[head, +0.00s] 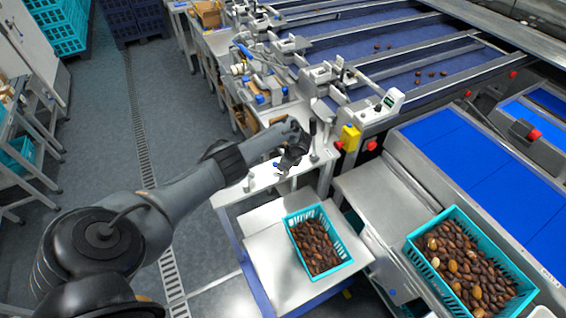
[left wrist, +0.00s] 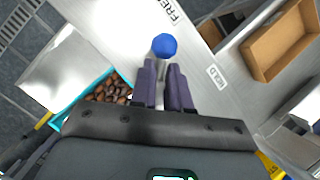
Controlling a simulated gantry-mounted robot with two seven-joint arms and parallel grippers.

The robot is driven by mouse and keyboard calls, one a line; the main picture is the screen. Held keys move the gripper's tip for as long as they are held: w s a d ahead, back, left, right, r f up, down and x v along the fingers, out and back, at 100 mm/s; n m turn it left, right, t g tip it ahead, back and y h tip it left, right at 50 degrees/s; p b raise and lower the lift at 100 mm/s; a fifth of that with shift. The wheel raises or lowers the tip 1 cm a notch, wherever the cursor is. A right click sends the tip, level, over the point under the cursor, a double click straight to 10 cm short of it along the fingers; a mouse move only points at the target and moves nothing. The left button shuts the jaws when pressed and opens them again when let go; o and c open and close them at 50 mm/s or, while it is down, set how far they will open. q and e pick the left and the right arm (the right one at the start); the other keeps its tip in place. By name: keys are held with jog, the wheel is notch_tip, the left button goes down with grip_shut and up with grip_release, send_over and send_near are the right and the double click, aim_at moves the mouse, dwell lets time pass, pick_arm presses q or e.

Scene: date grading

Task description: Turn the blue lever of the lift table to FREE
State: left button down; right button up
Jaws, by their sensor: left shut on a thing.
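The blue lever's round knob (left wrist: 165,46) shows in the left wrist view just beyond my left gripper's fingertips (left wrist: 164,68). The fingers are close together around the lever's stem, which they mostly hide. The printed word FREE (left wrist: 167,12) is above the knob and HOLD (left wrist: 217,77) is to its lower right; the knob lies between the two labels. In the head view my left gripper (head: 283,168) is low over the white panel (head: 235,192), with a speck of blue at its tip. The lift table (head: 265,270) carries a teal crate (head: 350,262) of dates. My right gripper is not in view.
A second teal crate of dates (head: 412,240) stands at the right beside a blue belt (head: 450,150). A yellow box with red buttons (head: 350,137) is right of the panel. A cardboard box (left wrist: 285,40) shows in the left wrist view.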

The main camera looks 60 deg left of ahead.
pick_arm(q)
jog(key=shift+s+d+f+n+g, duration=0.1)
jog(key=shift+d+n+g, duration=0.1)
jog(key=shift+n, duration=0.35)
jog(key=shift+d+f+n+g, duration=0.1)
jog(key=shift+n+g, duration=0.1)
jog(key=shift+n, duration=0.35)
jog(key=shift+a, duration=0.1)
jog(key=c, duration=1.2)
grip_release()
jog(key=shift+o, duration=0.2)
jog(key=shift+r, duration=0.2)
jog(key=shift+r, duration=0.3)
jog(key=p+v, duration=0.3)
jog(key=v, duration=0.7)
